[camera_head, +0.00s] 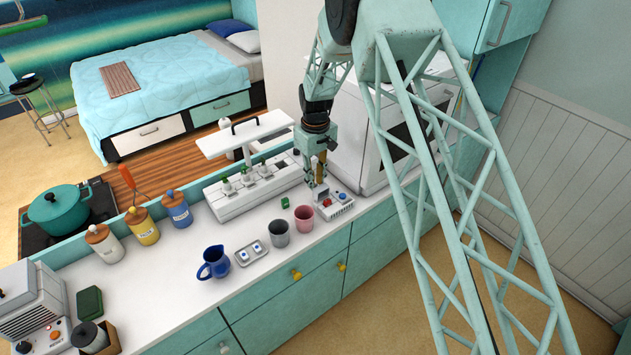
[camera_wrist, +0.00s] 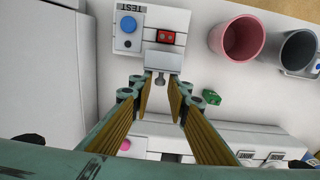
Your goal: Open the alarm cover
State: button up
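The alarm unit (camera_wrist: 205,20) is a white box with a blue button (camera_wrist: 128,25) marked TEST and a red part (camera_wrist: 165,37). In the head view the alarm unit (camera_head: 338,209) sits near the counter's right end. A pale grey cover (camera_wrist: 163,63) with a small grey tab (camera_wrist: 159,79) is beside the red part; whether it is fully closed is unclear. My gripper (camera_wrist: 160,88) is open and empty, pointing down, with its brown-padded fingers either side of the tab. In the head view my gripper (camera_head: 319,180) is just above the unit's back side.
A pink cup (camera_head: 304,218) and a grey cup (camera_head: 279,233) stand left of the alarm unit. A white rack (camera_head: 255,192) with green-topped items lies behind the cups. A white appliance (camera_head: 375,125) stands close behind on the right. A small green object (camera_wrist: 211,97) is beside my fingers.

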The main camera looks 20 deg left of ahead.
grip_shut()
jog(key=shift+w+a+f, duration=0.15)
jog(key=shift+a, duration=0.1)
jog(key=shift+a+f+g+h+p, duration=0.15)
jog(key=shift+g+h+p, duration=0.2)
jog(key=shift+h, duration=0.25)
jog(key=shift+w, duration=0.1)
jog(key=shift+o, duration=1.5)
grip_release()
notch_tip(320, 180, up, 12)
jog(key=a, duration=0.1)
jog(key=shift+w, duration=0.4)
